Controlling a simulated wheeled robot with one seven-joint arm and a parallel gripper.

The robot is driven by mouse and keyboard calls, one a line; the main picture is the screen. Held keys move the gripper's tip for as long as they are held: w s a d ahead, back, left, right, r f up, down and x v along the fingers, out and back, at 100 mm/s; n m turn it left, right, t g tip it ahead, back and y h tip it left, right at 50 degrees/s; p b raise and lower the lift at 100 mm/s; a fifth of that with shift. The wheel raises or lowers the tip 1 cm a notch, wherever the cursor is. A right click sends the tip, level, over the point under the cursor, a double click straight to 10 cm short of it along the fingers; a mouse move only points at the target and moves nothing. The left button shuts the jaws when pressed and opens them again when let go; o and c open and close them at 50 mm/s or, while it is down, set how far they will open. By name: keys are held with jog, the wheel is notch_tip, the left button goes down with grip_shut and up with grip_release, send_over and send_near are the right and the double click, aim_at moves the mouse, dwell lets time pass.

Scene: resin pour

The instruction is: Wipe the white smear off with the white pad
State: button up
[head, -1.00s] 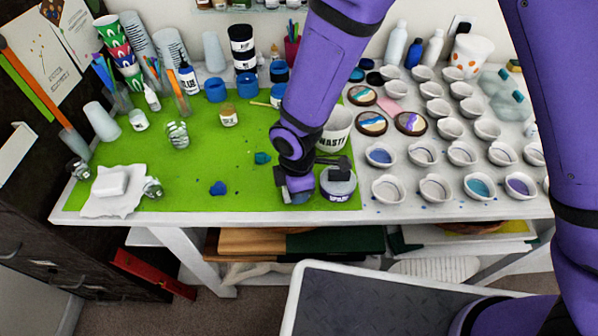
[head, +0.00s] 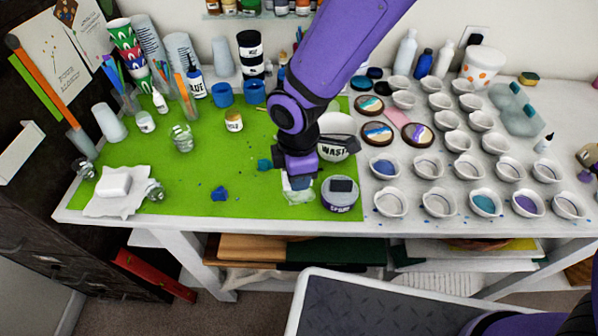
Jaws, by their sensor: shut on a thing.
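My gripper (head: 299,172) points down over the green mat (head: 225,170), near its front right part. It is shut on a small pale block, the white pad (head: 301,183), which looks bluish in shade and is mostly hidden by the fingers. A whitish, see-through patch, the white smear (head: 299,197), shows on the mat just below and in front of the pad. Whether the pad touches the mat is hard to tell. Another white block (head: 115,185) lies on a crumpled white sheet (head: 97,207) at the mat's left end.
Blue bits (head: 219,194) lie on the mat to the left. Several small cups (head: 390,202) fill the table's right side.

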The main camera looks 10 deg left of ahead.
jog(key=shift+f, duration=0.1)
dwell(0.3)
jog(key=shift+d+f, duration=0.1)
jog(key=shift+f, duration=1.55)
jog(key=shift+r, duration=0.1)
